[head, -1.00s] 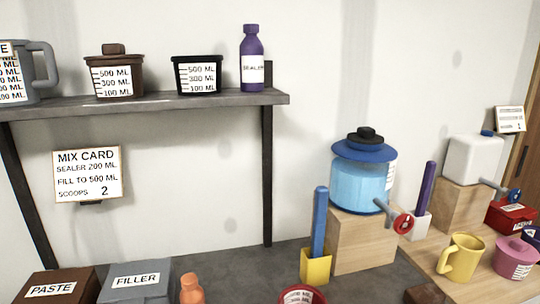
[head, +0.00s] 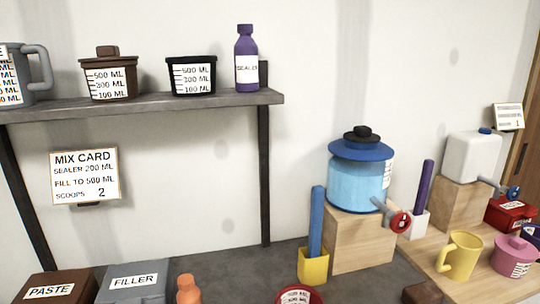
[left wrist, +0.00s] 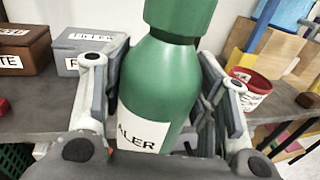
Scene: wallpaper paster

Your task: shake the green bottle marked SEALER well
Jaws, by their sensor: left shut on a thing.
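The green bottle (left wrist: 165,75) fills the middle of the left wrist view, with part of a white label reading "ALER" showing. My left gripper (left wrist: 160,100) is shut on the bottle, one finger on each side of its body. The bottle stands close to upright in that view, above the grey counter's front edge, and its top is cut off by the frame. The green bottle and both grippers are outside the head view. A purple bottle marked SEALER (head: 246,70) stands on the shelf in the head view.
The grey shelf (head: 150,106) also holds measuring tubs. On the counter are the PASTE box (head: 50,291), FILLER box (head: 134,284), an orange bottle (head: 187,290), a yellow holder (head: 313,265) and a red-and-white tub (head: 298,296). A blue dispenser (head: 358,178) stands on a wooden block.

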